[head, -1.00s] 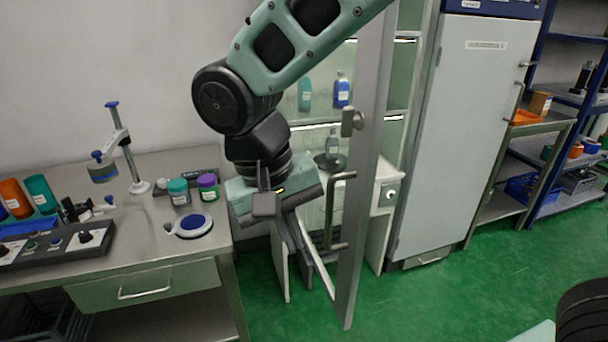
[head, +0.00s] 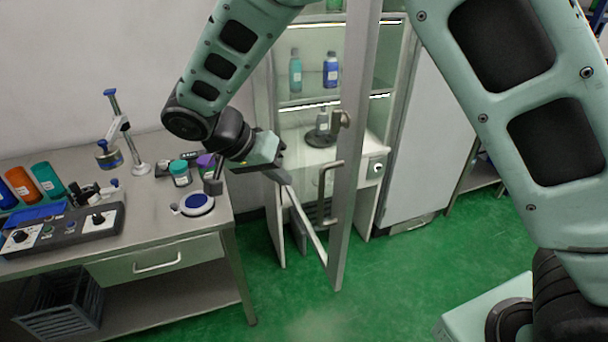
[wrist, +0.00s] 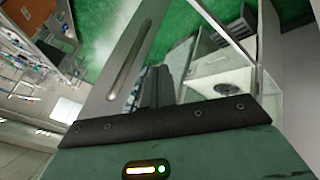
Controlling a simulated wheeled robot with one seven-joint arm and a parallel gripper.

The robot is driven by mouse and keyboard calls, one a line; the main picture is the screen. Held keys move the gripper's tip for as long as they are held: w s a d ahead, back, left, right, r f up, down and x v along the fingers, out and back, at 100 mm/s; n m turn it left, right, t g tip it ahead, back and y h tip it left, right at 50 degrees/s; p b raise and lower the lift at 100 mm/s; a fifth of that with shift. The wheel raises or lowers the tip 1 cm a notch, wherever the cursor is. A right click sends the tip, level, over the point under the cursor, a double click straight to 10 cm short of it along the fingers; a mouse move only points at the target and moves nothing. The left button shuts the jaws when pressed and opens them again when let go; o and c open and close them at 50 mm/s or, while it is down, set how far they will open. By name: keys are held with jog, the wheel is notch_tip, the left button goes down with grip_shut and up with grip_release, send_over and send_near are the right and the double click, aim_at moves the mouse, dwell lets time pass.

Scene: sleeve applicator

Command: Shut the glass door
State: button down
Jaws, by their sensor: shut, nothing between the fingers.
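The glass door (head: 352,150) of the lit cabinet stands open, swung out toward me. Its bar handle (head: 325,190) and a latch block (head: 341,119) show near its free edge. My gripper (head: 280,176) is shut and empty. It is on the left, handle side of the door, near the lower pane and farther in than the handle. I cannot tell whether it touches the door. In the wrist view the dark fingers (wrist: 156,88) are together, with a pale frame bar (wrist: 222,28) beyond them on the right.
The lit cabinet holds bottles (head: 331,70) on its shelf and a stand with a flask (head: 321,128) below. A workbench (head: 150,235) with jars and a blue round pad (head: 197,203) is close on the left. A tall white cabinet (head: 418,140) stands right. Green floor (head: 400,300) is open in front.

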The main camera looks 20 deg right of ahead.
jog(key=shift+s+d+f+p, duration=0.2)
jog(key=shift+s+d+p, duration=0.2)
jog(key=shift+d, duration=0.3)
jog(key=shift+s+d+f+p, duration=0.25)
jog(key=shift+s+d+p, duration=0.1)
jog(key=shift+d, duration=0.4)
jog(key=shift+s+d+f+p, duration=0.2)
jog(key=shift+s+d+p, duration=0.15)
jog(key=shift+d, duration=0.35)
